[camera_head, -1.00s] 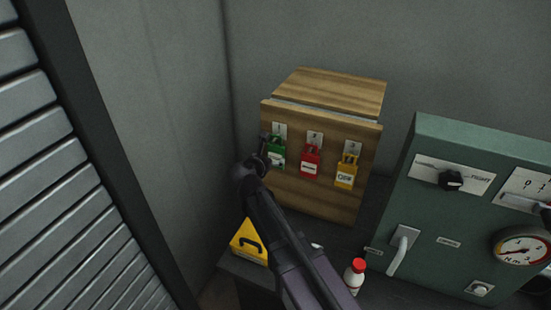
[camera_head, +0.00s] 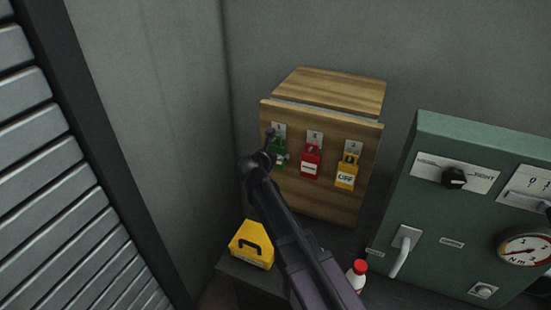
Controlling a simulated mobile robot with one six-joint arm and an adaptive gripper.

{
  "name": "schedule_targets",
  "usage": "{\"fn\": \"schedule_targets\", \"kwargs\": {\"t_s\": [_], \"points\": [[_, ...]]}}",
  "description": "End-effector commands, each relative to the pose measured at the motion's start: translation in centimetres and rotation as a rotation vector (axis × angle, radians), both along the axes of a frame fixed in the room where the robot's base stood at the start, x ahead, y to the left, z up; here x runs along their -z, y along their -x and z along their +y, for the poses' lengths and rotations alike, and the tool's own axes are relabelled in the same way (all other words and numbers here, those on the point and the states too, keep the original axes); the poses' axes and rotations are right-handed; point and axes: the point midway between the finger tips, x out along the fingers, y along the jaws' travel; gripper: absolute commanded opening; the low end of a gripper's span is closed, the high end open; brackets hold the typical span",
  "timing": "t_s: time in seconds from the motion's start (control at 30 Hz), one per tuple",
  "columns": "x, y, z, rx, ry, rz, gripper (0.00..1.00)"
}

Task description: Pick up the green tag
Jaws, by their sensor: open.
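The green tag (camera_head: 278,146) hangs on the front of the wooden box (camera_head: 318,198), at the left under the label 1. My gripper (camera_head: 278,150) is in front of the green tag and covers part of it. The gripper is small in this view; its jaws are open. Whether the fingers are around the tag or only in front of it cannot be told.
A red tag (camera_head: 310,162) and a yellow tag (camera_head: 347,173) hang to the right. A green panel (camera_head: 440,220) with knobs and a gauge stands at right. A yellow case (camera_head: 252,246) and a red-capped bottle (camera_head: 357,273) are below. A wall is close at left.

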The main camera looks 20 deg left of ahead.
Motion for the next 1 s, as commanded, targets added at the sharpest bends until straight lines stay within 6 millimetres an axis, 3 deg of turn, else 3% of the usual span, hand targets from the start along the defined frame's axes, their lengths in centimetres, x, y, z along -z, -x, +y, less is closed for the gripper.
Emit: {"fn": "schedule_targets", "kwargs": {"t_s": [0.5,0.7,1.0], "points": [[-0.03,0.05,0.05,-0.001,0.001,0.0,1.0],[-0.04,0.06,0.07,-0.001,0.001,0.0,0.48],[-0.04,0.08,0.1,-0.002,0.0,0.0,0.48]]}}
